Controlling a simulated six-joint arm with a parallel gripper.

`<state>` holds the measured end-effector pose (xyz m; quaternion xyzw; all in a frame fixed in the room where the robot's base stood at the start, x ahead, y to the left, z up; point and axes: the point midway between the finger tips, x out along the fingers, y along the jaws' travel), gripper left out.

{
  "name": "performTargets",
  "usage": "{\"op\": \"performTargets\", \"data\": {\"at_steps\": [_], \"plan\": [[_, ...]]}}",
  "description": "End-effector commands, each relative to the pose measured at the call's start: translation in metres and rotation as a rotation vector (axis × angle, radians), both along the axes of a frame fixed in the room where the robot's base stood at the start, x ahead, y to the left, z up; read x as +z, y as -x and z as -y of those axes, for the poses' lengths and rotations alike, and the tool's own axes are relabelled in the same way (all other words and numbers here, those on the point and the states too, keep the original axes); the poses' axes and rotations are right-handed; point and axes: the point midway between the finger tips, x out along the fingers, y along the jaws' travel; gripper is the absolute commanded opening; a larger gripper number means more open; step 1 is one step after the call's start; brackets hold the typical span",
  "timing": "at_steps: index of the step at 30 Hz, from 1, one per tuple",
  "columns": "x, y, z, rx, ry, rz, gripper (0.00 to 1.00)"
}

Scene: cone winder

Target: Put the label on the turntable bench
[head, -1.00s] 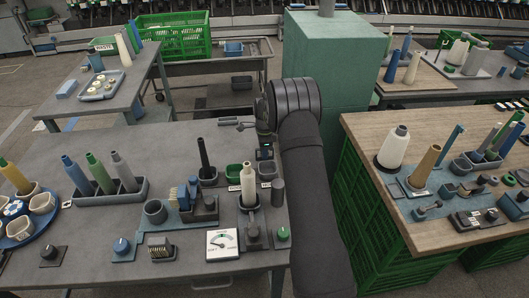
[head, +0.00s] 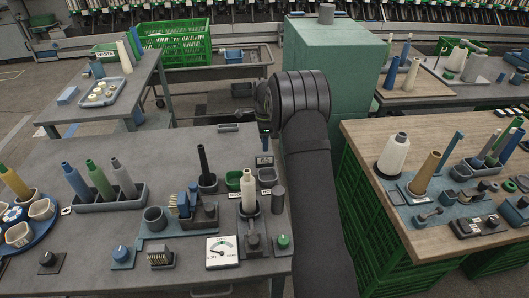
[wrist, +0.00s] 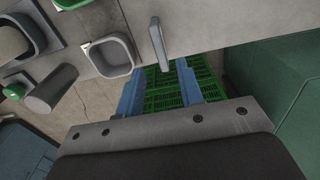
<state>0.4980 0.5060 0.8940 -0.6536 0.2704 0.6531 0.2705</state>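The turntable bench appears to be the grey bench (head: 110,160), with a round blue turntable (head: 50,228) carrying pale cups at its left end. I cannot tell which is the task's label. My gripper (head: 265,130) is above the bench's far right corner, mostly hidden by my own arm. In the wrist view its two blue fingers (wrist: 160,90) stand apart. No object shows between them, only green crate mesh beyond.
A teal cabinet (head: 335,62) stands behind my arm. A wooden-topped table (head: 365,140) with cones is to the right. Cone holders, bins and a dial card (head: 221,252) crowd the bench's right half. Its far left surface is clear.

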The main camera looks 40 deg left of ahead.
Motion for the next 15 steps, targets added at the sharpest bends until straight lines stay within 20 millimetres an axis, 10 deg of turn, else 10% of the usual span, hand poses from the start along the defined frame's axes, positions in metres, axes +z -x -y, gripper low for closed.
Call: {"op": "performTargets", "data": {"at_steps": [15], "plan": [[0.030,0.000,0.000,0.000,0.000,0.000,0.34]]}}
